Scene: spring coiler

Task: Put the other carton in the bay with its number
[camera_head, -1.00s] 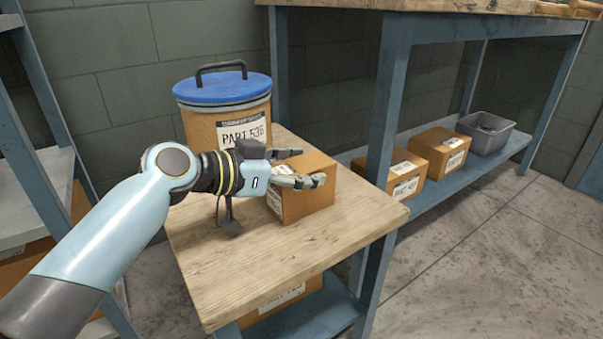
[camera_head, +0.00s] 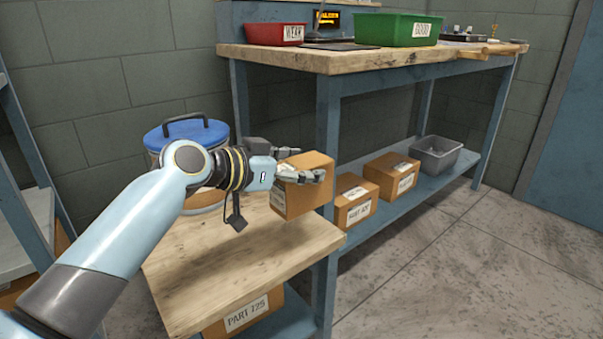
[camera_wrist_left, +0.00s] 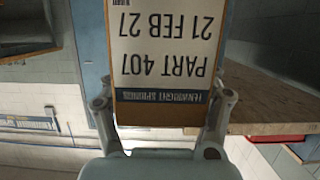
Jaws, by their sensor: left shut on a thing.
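My left gripper (camera_head: 303,164) is shut on a brown cardboard carton (camera_head: 308,201), with fingers on both sides of it. The carton seems raised a little above the small wooden-topped table (camera_head: 225,275). In the left wrist view the held carton's label (camera_wrist_left: 165,50) appears upside down and reads PART 407, 21 FEB 27. Two other cartons sit on the workbench's lower shelf: a nearer one (camera_head: 355,212) and a farther one (camera_head: 394,176); their numbers are too small to read surely. A carton labelled PART 125 (camera_head: 246,314) sits below the small table. My right gripper is out of view.
A blue-lidded drum (camera_head: 187,134) stands behind the small table. The workbench (camera_head: 330,64) holds a red bin (camera_head: 275,34) and a green bin (camera_head: 398,28). A grey tub (camera_head: 436,155) sits at the lower shelf's far end. A shelving unit (camera_head: 38,215) stands left. Floor at right is clear.

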